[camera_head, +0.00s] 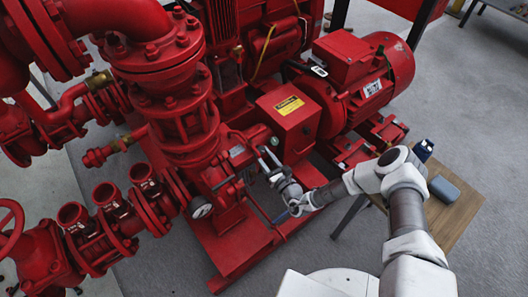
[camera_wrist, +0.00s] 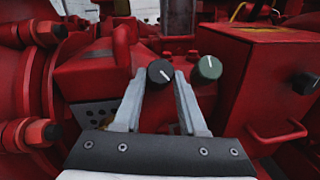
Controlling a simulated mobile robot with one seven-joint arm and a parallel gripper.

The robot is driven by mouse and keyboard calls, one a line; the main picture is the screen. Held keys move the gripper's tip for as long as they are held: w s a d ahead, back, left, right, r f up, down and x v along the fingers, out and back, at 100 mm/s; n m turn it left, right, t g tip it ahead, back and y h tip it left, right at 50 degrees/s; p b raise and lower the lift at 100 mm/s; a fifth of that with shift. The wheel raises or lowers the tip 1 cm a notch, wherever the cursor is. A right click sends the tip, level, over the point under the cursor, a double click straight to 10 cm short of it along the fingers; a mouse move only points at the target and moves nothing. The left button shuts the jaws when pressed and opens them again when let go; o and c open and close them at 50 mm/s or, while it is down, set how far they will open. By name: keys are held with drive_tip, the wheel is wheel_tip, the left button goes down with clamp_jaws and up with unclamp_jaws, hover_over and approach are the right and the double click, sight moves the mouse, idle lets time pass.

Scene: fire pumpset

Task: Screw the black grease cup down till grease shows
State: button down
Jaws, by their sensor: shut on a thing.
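The black grease cup (camera_wrist: 160,72) shows in the wrist view as a round knob with a white line on its top. It sits between the fingertips of my gripper (camera_wrist: 161,80), which is shut on it. The line slants down to the right. No grease is visible around it; its lower part is hidden behind the fingers. A dark green cup (camera_wrist: 208,67) with a white mark stands just to its right, close to my right finger. In the head view my gripper (camera_head: 268,157) is at the pump's bearing housing; the black cup is too small to tell there.
A red guard box (camera_head: 290,108) with a yellow label stands right of my gripper, with the red motor (camera_head: 365,75) behind. Red pump flanges (camera_head: 180,125) crowd the left. A wooden table (camera_head: 462,205) holding a grey-blue case (camera_head: 444,189) is at the right.

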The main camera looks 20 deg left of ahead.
drive_tip(key=shift+s+a+m+t+h+p, duration=0.1)
drive_tip(key=shift+m+t+h+p, duration=0.35)
drive_tip(key=shift+m, duration=0.4)
drive_tip(key=shift+s+m+t+h+p, duration=0.1)
drive_tip(key=shift+m+t+h+p, duration=0.25)
drive_tip(key=shift+m+h+p, duration=0.35)
drive_tip(key=shift+m, duration=0.35)
drive_tip(key=c, duration=0.7)
unclamp_jaws()
drive_tip(key=shift+c, duration=0.2)
drive_tip(key=shift+b, duration=0.35)
